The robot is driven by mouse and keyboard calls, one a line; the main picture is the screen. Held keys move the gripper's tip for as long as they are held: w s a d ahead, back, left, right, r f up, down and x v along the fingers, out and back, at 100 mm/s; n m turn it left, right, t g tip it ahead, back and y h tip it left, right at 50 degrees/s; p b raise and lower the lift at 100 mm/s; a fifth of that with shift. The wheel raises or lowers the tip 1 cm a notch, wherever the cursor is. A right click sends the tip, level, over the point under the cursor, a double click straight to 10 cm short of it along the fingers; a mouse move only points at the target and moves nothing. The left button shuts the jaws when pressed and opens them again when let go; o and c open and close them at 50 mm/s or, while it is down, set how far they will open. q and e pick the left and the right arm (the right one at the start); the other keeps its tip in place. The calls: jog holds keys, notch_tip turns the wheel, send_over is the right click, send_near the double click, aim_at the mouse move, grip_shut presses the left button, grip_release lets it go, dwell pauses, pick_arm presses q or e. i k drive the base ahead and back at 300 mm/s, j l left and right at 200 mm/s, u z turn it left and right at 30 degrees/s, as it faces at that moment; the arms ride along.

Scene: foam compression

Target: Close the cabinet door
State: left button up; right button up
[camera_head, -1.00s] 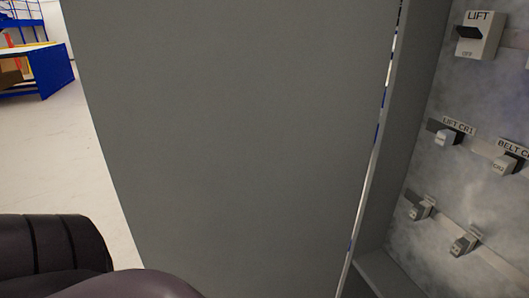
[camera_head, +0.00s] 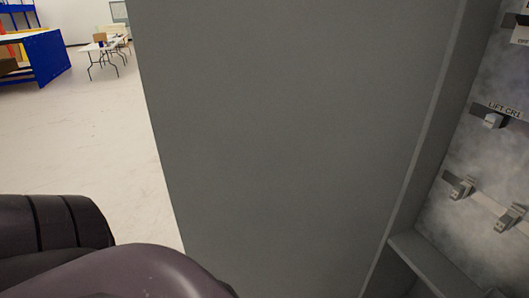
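The grey cabinet door (camera_head: 290,130) stands open and fills the middle of the head view. Its left edge runs down beside the pale floor. At its right it meets the cabinet frame (camera_head: 432,130). Inside the cabinet, at the right, a grey back panel (camera_head: 465,155) carries several switches, one under a label reading LIFT CR1. A dark rounded part of my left arm (camera_head: 130,270) shows at the bottom left, in front of the door's lower left corner in the picture. I cannot tell whether it touches the door. Neither gripper is in view.
Pale open floor (camera_head: 90,140) lies to the left of the door. Far off at the upper left stand a blue workbench (camera_head: 45,60) and a white folding table (camera_head: 100,46). A ledge (camera_head: 440,268) runs along the cabinet's bottom.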

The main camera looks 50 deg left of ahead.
aim_at(287, 133)
jog(key=k+j+z, duration=0.25)
jog(key=k+j, duration=0.3)
jog(key=k+j+z, duration=0.15)
jog(key=j, duration=0.25)
jog(key=k+j+z, duration=0.15)
jog(key=k+j, duration=0.15)
jog(key=k+j+z, duration=0.15)
jog(key=j, duration=0.25)
jog(key=k+j+z, duration=0.15)
jog(key=j, duration=0.25)
jog(key=k+j+z, duration=0.15)
jog(key=j, duration=0.25)
jog(key=k+j+z, duration=0.1)
jog(key=j, duration=0.35)
jog(key=k+j+z, duration=0.15)
jog(key=j, duration=0.25)
jog(key=k+j+z, duration=0.1)
jog(key=j, duration=0.25)
jog(key=j+z, duration=0.15)
jog(key=j, duration=0.65)
jog(key=k+j+z, duration=0.1)
jog(key=j, duration=0.75)
jog(key=j+z, duration=0.15)
jog(key=j, duration=0.2)
